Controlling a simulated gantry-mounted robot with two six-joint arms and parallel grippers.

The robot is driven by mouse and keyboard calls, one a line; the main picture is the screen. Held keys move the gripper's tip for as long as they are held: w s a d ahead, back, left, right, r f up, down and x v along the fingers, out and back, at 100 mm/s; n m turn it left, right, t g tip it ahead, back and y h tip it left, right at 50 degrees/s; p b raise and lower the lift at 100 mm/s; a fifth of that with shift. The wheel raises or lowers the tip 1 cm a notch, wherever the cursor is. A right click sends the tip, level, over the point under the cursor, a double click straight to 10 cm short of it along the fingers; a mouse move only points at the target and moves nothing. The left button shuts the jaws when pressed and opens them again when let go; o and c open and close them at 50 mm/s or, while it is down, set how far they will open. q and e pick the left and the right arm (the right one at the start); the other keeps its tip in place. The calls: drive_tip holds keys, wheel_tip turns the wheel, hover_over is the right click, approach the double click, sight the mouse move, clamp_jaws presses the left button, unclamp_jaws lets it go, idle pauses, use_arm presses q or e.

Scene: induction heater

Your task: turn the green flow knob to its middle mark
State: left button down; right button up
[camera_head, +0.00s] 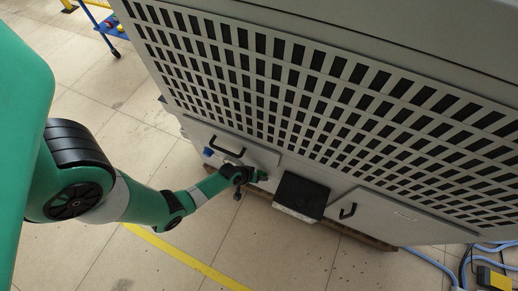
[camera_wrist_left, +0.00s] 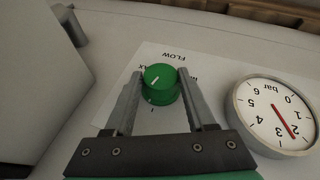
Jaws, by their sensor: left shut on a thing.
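The green flow knob (camera_wrist_left: 161,80) sits on a white label plate in the left wrist view. A short white line on its face runs slantwise from lower left to upper right. The plate's lettering appears upside down: "FLOW" above the knob, part of "MAX" to its left, and a small mark below it. My left gripper (camera_wrist_left: 158,97) has one finger on each side of the knob and is shut on it. In the head view my left gripper (camera_head: 262,176) is at the lower front of the grey cabinet, and the knob cannot be made out. My right gripper is not in view.
A round pressure gauge (camera_wrist_left: 274,115) marked "bar" stands close to the right of the knob. In the head view a black box (camera_head: 301,195) juts out right of my gripper, and a black handle (camera_head: 227,149) is above left. Blue hoses (camera_head: 435,264) lie at lower right.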

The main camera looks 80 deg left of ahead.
use_arm(q)
drive_tip(key=shift+s+f+n+t+h+b, duration=0.15)
drive_tip(key=shift+n+t+h+b, duration=0.15)
drive_tip(key=shift+t+h+b, duration=0.55)
drive_tip(key=shift+y, duration=0.25)
drive_tip(key=shift+c, duration=1.2)
unclamp_jaws()
drive_tip(key=shift+a, duration=0.1)
